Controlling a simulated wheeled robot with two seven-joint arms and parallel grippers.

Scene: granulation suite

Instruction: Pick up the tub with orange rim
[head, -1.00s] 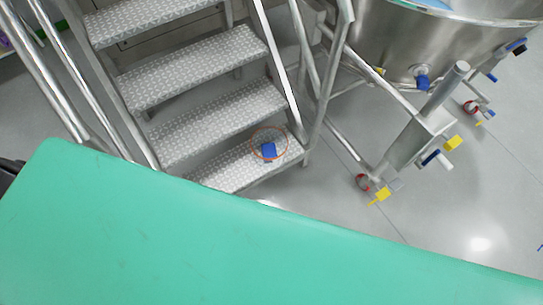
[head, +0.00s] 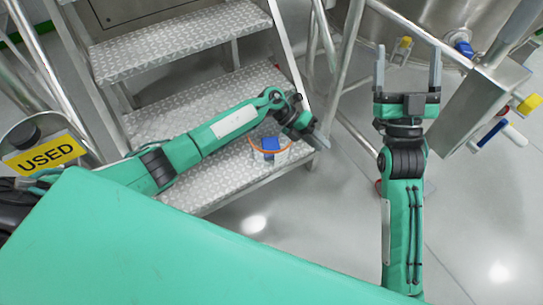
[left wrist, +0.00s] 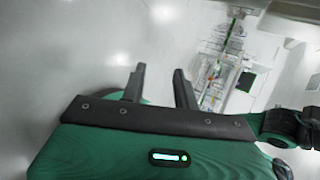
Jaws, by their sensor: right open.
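The tub with the orange rim (head: 282,157) stands upright on the metal steps, with a blue item in it. The left forearm and gripper hide part of it. My left gripper (head: 318,139) is just right of the tub in the head view, pointing down to the right and apart from it as far as I can tell. In the left wrist view its fingers (left wrist: 159,88) are apart with nothing between them. My right gripper (head: 409,62) is open and empty, pointing up the picture, well to the right of the tub.
The metal stairs (head: 180,45) have treads above the tub and side rails around them. A steel vessel frame with valves (head: 480,110) stands close to the right gripper. A yellow USED sign (head: 45,153) is at left. Grey floor lies open at lower right.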

